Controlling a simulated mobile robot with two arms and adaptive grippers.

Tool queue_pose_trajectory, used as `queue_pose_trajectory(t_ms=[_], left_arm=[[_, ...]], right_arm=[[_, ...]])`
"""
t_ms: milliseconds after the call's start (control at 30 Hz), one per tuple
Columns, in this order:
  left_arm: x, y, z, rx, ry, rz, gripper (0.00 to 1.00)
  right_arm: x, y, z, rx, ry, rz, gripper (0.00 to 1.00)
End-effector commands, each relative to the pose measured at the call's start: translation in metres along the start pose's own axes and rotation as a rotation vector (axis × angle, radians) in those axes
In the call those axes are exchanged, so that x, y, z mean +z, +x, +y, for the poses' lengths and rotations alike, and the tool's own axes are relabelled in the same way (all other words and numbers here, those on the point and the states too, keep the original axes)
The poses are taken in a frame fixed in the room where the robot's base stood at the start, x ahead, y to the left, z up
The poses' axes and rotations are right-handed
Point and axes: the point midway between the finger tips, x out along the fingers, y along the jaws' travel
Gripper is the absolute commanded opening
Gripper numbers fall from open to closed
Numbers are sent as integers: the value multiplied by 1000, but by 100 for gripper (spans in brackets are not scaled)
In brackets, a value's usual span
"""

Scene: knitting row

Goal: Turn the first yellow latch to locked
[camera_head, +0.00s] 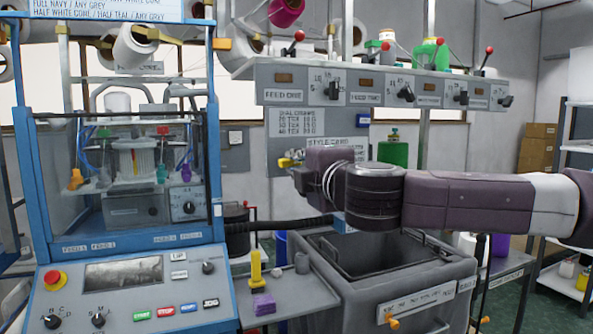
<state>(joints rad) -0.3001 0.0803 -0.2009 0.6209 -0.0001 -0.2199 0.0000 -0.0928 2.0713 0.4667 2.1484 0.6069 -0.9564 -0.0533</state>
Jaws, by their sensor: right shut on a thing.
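My right arm reaches in from the right, and its gripper (293,166) points left in front of the grey board with the style card. The gripper is shut on a small yellow latch (285,162), which shows at its tip. The fingers and the wrist hide much of the latch, so I cannot tell which way it is turned. My left gripper is not in view.
A blue-framed machine (216,170) with a clear guard and a control panel (130,290) stands at left. A shelf of feed units (370,85) hangs above my arm. A grey open bin (375,290) stands below it. A small side table (310,296) holds yellow and purple pieces.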

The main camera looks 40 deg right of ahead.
Motion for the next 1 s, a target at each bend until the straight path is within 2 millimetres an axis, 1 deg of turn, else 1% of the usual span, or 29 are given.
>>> queue_pose_trajectory(t_ms=[267, 700, 733, 833, 867, 1000], left_arm=[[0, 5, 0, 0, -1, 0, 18], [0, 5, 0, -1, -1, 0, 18], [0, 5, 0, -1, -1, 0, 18], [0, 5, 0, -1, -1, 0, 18], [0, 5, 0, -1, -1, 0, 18], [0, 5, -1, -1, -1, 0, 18]], right_arm=[[1, 0, 2, 6, 63, -2, 0], [1, 0, 3, 7, 70, -1, 0], [1, 0, 3, 7, 70, -1, 16], [1, 0, 3, 6, 70, -1, 27], [1, 0, 3, 5, 70, -1, 29], [0, 0, 2, 4, 69, -1, 29]])
